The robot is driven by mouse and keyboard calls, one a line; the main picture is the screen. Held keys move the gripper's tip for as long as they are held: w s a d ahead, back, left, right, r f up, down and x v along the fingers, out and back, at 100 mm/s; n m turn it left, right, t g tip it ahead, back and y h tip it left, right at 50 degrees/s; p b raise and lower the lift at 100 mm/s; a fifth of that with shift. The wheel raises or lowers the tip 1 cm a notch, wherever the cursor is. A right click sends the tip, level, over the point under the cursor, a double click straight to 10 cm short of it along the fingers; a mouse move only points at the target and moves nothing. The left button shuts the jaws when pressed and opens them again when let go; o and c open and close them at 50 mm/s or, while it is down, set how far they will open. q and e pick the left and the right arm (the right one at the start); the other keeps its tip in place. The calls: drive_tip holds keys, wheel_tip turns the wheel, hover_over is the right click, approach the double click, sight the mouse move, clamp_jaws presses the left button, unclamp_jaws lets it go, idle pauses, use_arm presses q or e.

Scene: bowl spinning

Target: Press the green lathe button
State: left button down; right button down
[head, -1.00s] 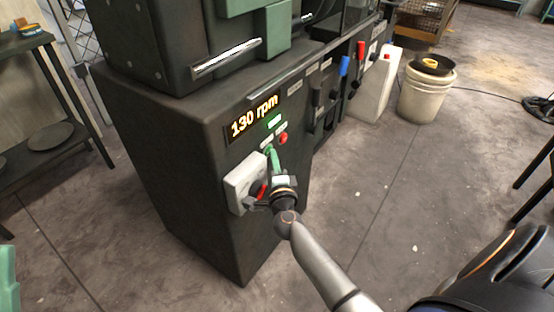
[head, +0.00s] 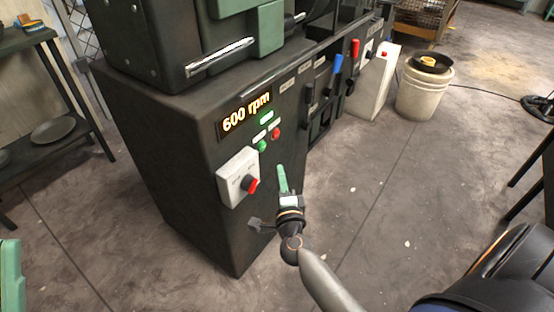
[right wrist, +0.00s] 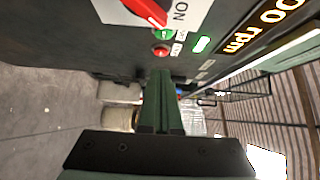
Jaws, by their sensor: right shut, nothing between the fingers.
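The green lathe button (head: 262,146) is on the dark lathe cabinet's front panel, left of and below the red button (head: 275,132). Both also show in the right wrist view, the green button (right wrist: 165,34) above the red button (right wrist: 161,50). The display (head: 246,113) reads 600 rpm. My right gripper (head: 281,168) is shut and empty, its green fingers pointing up at the panel, below and right of the green button and apart from it. A green part at the lower left edge looks like my left gripper (head: 11,275); its fingertips are not clear.
A white switch box (head: 236,176) with a red knob sits left of the buttons. Levers with blue (head: 338,63) and red handles stand further along the lathe. A white bucket (head: 423,95) stands on the floor behind. The floor to the right is mostly clear.

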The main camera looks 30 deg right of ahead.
drive_tip(key=shift+v, duration=2.05)
drive_tip(key=shift+d, duration=0.1)
